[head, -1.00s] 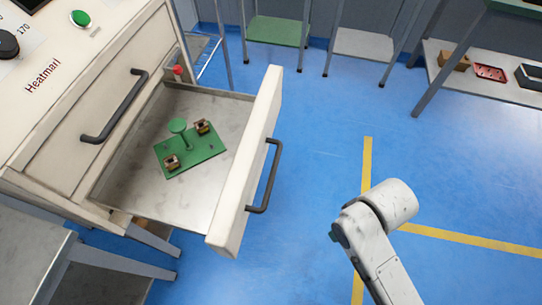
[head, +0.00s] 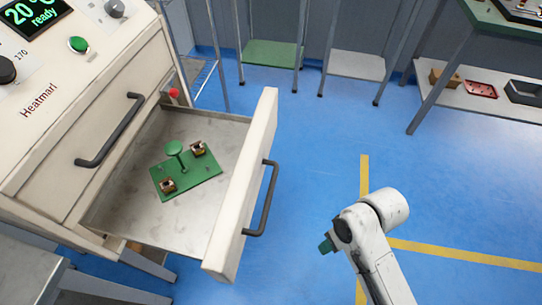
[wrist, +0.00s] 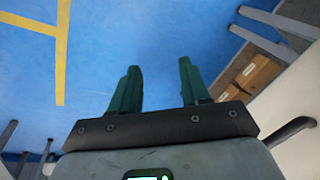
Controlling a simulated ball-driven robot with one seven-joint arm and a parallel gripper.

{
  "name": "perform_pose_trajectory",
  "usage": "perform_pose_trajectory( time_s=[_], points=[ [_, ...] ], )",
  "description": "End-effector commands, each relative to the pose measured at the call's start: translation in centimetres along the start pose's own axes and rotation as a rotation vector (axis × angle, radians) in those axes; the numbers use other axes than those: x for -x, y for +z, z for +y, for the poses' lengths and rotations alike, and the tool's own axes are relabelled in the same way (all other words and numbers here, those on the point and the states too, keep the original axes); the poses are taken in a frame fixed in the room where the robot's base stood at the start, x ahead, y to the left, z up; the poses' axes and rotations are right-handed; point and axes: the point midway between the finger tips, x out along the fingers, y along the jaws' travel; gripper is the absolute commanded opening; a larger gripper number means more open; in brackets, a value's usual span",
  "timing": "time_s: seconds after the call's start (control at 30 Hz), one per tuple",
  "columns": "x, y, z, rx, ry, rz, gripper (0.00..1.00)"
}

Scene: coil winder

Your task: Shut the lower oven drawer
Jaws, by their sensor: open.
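The lower oven drawer (head: 245,190) is pulled out from the cream oven in the head view. Its front panel bears a dark bar handle (head: 265,200). Inside the drawer (head: 120,205) lies a green plate (head: 200,178) with a green knob post and two small coil-like parts. My gripper (head: 327,244) is to the right of the drawer front, apart from the handle; only a bit of green finger shows there. In the wrist view my gripper (wrist: 160,80) has its two green fingers spread with nothing between them. A cream panel with a dark handle (wrist: 290,130) shows at its right edge.
The closed upper drawer has its own handle (head: 110,130). A grey table (head: 30,275) stands at lower left. Shelving with a red tray (head: 481,90) is at upper right. Blue floor with yellow lines (head: 470,255) lies clear right of the drawer.

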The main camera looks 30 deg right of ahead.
Motion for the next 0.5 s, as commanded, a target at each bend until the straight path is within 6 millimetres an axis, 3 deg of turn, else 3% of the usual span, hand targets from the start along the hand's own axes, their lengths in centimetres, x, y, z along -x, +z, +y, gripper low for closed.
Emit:
perform_pose_trajectory(
  time_s=[0.1, 0.23, 0.37, 0.5],
  points=[
    [-2.2, -3.2, 0.1, -0.119, -0.208, 0.032, 0.34],
    [-2.8, -7.2, 0.1, -0.239, -0.457, 0.093, 0.22],
    [-1.4, -11.5, 0.8, -0.347, -0.714, 0.187, 0.10],
    [2.0, -15.7, 2.7, -0.434, -0.976, 0.312, 0.00]
  ],
)
